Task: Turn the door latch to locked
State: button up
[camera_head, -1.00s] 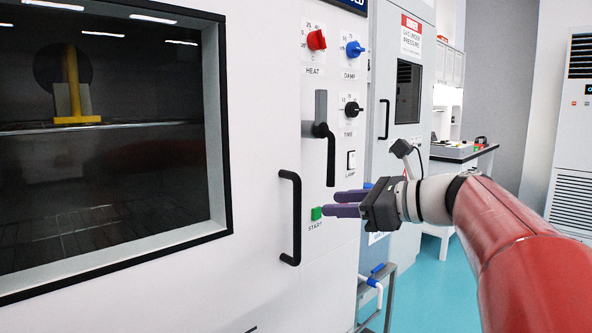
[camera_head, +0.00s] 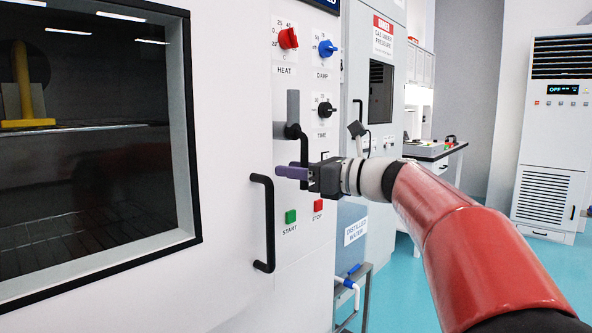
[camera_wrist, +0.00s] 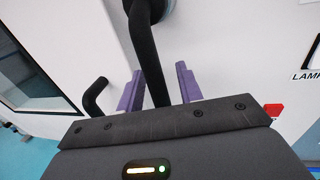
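The door latch is a black lever (camera_head: 303,146) on a grey mount (camera_head: 293,106) on the white panel. The lever bends and hangs straight down. My gripper (camera_head: 280,172) is at the lever's lower part, its purple fingers pointing left. In the wrist view the black lever (camera_wrist: 152,60) runs down between the two spread purple fingers (camera_wrist: 160,90), with a visible gap on the right and a narrower one on the left. The gripper is open around the lever; its lower end is hidden behind the gripper body.
The black door handle (camera_head: 266,222) stands out just left of and below my gripper. The green START button (camera_head: 291,216) and red STOP button (camera_head: 318,206) are below it. Heat (camera_head: 288,38), damp (camera_head: 327,48) and time (camera_head: 325,110) knobs are above. The windowed door fills the left.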

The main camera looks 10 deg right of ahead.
grip_shut()
jog(key=shift+w+d+n, duration=0.1)
jog(key=shift+d+n, duration=0.05)
jog(key=shift+n, duration=0.15)
jog(key=n, duration=0.1)
jog(key=w+d+n+p, duration=0.1)
jog(key=d+n+h, duration=0.1)
jog(key=n, duration=0.1)
jog(key=shift+w+d+r+p, duration=0.1)
jog(key=shift+w+r+p, duration=0.2)
jog(key=shift+w+r, duration=0.05)
jog(key=w+d+r+n+h, duration=0.1)
jog(key=d+r+n, duration=0.1)
jog(key=n, duration=0.3)
jog(key=w+d+r+n+h+p, duration=0.1)
jog(key=r+n+h, duration=0.1)
jog(key=r+n, duration=0.2)
jog(key=shift+w+d+n+t+p, duration=0.3)
jog(key=shift+d+n, duration=0.1)
jog(key=shift+n, duration=0.7)
jog(key=shift+r, duration=0.15)
